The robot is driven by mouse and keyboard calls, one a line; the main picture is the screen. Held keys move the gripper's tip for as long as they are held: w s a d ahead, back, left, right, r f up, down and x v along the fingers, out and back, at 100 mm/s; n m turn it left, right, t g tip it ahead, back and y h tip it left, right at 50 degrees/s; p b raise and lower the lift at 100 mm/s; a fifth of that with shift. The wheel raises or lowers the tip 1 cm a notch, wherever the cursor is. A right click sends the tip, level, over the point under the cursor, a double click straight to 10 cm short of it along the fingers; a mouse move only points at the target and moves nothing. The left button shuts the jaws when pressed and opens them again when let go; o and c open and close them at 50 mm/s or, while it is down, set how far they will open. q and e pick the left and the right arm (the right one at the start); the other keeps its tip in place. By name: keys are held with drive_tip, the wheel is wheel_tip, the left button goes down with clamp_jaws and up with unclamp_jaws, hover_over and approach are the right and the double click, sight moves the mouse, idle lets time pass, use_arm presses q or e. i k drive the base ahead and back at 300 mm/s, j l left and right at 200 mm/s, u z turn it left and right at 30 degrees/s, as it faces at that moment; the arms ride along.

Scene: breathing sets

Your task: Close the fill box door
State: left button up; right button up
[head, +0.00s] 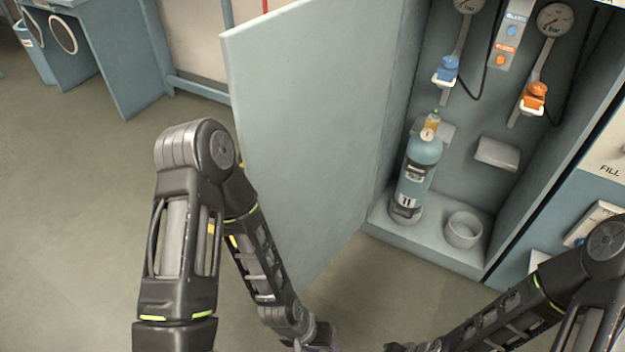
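The fill box door (305,120) is a large pale grey-green panel, swung wide open to the left of the fill box (400,110). Inside the box a blue-grey cylinder (418,175) marked 11 stands upright on the box floor, with an empty ring holder (463,230) to its right. My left arm is in front of the door's lower left part; I cannot tell whether it touches the door. Its wrist reaches the bottom edge of the picture, and the fingers are not clearly visible. My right arm comes in from the lower right, its gripper end cut off by the bottom edge.
A blue connector (446,70) and an orange connector (535,97) hang inside the box below gauges, with black hoses. A blue-grey bench (115,60) stands at the far left. The floor (70,220) at left is clear. A panel labelled FILL (608,165) adjoins the box at right.

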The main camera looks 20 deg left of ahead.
sight(309, 81)
drive_tip(key=j+z, duration=0.2)
drive_tip(key=j, duration=0.25)
drive_tip(key=j+z, duration=0.2)
drive_tip(key=j, duration=0.3)
drive_tip(key=k+j+z, duration=0.2)
drive_tip(key=j, duration=0.25)
drive_tip(key=j+z, duration=0.2)
drive_tip(key=j, duration=0.25)
drive_tip(key=k+j+z, duration=0.1)
drive_tip(key=j+z, duration=0.15)
drive_tip(key=j, duration=0.2)
drive_tip(key=i+j+z, duration=0.1)
drive_tip(key=j, duration=0.4)
drive_tip(key=i+j+z, duration=0.15)
drive_tip(key=j, duration=0.35)
drive_tip(key=j+z, duration=0.1)
drive_tip(key=j, duration=0.4)
